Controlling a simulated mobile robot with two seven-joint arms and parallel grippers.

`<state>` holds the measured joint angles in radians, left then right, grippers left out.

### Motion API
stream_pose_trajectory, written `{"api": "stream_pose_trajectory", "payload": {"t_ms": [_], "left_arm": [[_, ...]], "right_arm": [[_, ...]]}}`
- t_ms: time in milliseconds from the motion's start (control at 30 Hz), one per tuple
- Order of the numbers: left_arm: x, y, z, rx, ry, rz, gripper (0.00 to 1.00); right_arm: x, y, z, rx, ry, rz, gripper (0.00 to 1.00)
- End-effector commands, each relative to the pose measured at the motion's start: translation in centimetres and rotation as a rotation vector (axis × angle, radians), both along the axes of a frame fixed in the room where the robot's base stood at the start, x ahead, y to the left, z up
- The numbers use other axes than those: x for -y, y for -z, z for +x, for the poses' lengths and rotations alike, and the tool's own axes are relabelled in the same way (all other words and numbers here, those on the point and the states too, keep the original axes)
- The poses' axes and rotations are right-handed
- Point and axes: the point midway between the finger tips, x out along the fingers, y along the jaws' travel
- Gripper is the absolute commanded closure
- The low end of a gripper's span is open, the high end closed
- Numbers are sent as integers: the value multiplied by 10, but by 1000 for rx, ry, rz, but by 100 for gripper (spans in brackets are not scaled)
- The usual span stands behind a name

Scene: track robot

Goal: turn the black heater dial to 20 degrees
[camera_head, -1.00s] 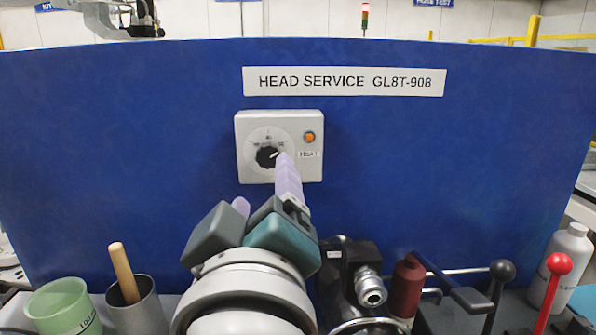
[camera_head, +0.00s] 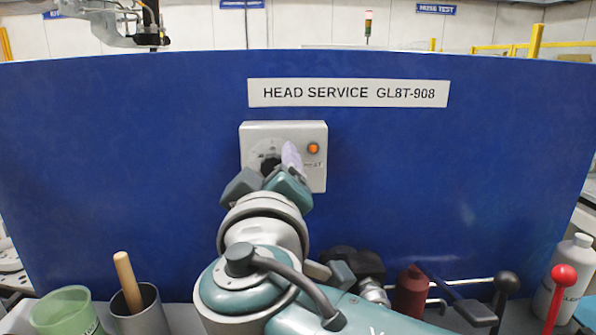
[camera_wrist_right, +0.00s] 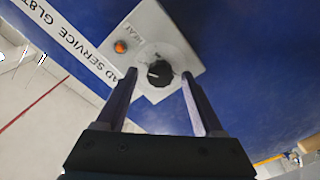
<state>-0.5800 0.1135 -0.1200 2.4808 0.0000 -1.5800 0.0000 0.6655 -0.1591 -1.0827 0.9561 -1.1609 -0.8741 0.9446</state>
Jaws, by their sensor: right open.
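The black heater dial (camera_head: 269,163) is on a pale box on the blue panel, partly hidden by my right gripper in the head view. In the right wrist view the dial (camera_wrist_right: 160,73) shows whole, with a short white mark and a pale scale ring around it. My right gripper (camera_head: 277,160) is open in front of the dial. In the right wrist view its two lilac fingers (camera_wrist_right: 159,76) lie on either side of the dial, with nothing held between them. Contact with the dial cannot be told. My left gripper is not in view.
The box (camera_head: 252,132) carries an orange lamp (camera_head: 313,148) and a small label. A green cup (camera_head: 62,308), a metal cup (camera_head: 148,308) with a wooden handle, a dark red bottle (camera_head: 411,291) and red- and black-knobbed levers stand below the panel (camera_head: 110,170).

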Motion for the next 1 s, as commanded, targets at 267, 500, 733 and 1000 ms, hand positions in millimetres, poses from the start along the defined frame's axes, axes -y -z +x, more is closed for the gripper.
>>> {"api": "stream_pose_trajectory", "payload": {"t_ms": [267, 500, 733, 1000], "left_arm": [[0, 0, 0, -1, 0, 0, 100], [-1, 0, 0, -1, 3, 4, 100], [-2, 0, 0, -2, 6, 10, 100], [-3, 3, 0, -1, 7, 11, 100]], "right_arm": [[0, 0, 0, -1, 1, 0, 60], [0, 0, 0, -1, 1, 0, 87], [0, 0, 0, -1, 1, 0, 100], [0, 1, 0, 1, 1, -18, 100]]}}
